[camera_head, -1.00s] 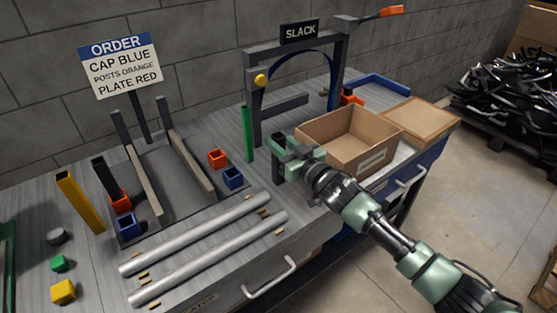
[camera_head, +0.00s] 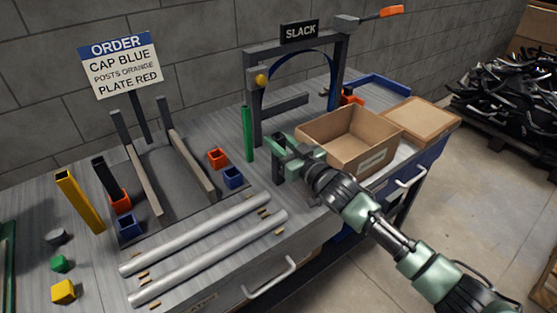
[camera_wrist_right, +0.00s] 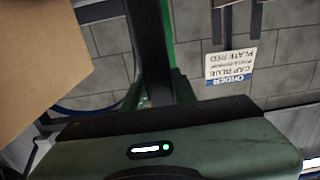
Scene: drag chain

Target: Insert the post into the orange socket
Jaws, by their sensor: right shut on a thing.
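My right gripper (camera_head: 283,150) is shut on a dark post, held upright above the bench. The dark post (camera_head: 278,173) shows below the jaws in the head view, and in the right wrist view (camera_wrist_right: 148,45) it rises between the green fingers. An orange socket (camera_head: 217,157) sits open and empty on the bench, left of the gripper and apart from it. Another orange socket (camera_head: 120,202) at the left has a black post (camera_head: 105,176) standing in it. The order sign (camera_head: 122,68) reads cap blue, posts orange, plate red. My left gripper is not in view.
A blue socket (camera_head: 233,178) stands beside the empty orange one. A green post (camera_head: 247,134) stands between it and my gripper. An open cardboard box (camera_head: 345,150) is right of the gripper. Two grey rods (camera_head: 195,236) lie in front.

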